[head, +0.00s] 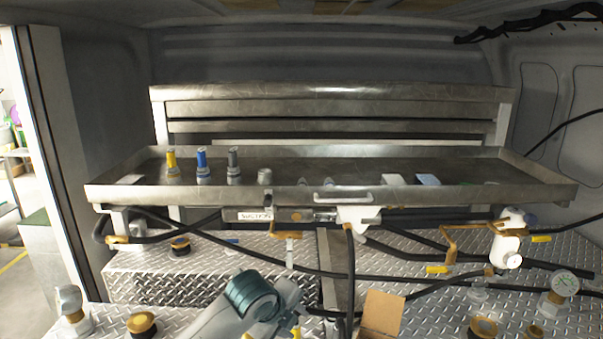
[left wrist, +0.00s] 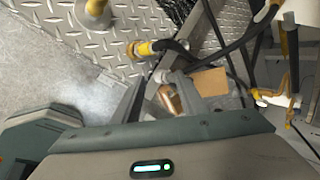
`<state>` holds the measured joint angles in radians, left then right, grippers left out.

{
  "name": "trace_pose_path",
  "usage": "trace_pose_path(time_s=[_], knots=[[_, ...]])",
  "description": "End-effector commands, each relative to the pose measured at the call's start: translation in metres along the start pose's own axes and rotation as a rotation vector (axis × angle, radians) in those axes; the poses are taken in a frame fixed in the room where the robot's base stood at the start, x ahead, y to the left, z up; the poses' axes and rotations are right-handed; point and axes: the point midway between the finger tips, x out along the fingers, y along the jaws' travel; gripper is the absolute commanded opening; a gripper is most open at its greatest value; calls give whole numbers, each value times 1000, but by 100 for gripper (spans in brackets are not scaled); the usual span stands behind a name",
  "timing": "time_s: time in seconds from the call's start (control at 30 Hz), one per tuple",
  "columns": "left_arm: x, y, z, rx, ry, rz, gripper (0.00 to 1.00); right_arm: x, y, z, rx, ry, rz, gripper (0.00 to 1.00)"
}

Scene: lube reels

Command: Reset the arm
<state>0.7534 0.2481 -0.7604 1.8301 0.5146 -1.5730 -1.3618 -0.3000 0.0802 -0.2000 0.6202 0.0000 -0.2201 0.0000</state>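My left arm (head: 252,296) comes in low in the head view, grey with a teal band at a joint. It is bent over the diamond-plate deck, in front of the metal tray. Its fingers are not clear there. In the left wrist view a grey housing of mine (left wrist: 150,145) with a lit green indicator fills the bottom. My right arm and right gripper are not in view.
A long metal tray (head: 330,194) holds yellow, blue and grey nozzles at its left. Black hoses (head: 300,266) and brass-coloured brackets hang below it. A cardboard piece (head: 382,312), a pressure gauge (head: 564,283) and several fittings stand on the diamond-plate deck (head: 150,268).

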Motion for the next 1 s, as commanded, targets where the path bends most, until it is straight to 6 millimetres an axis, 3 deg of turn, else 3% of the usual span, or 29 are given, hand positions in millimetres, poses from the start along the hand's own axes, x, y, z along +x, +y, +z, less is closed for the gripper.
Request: trace_pose_path(time_s=[0.1, 0.47, 0.77, 1.0], knots=[[11, 40, -22, -176, 35, 5, 38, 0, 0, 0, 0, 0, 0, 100], [18, 158, -65, -740, 59, 48, 38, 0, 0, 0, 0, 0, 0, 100], [0, 267, -90, -1221, -11, 106, 38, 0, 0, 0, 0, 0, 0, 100], [-33, 359, -104, -1589, -137, 147, 38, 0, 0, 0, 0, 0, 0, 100]])
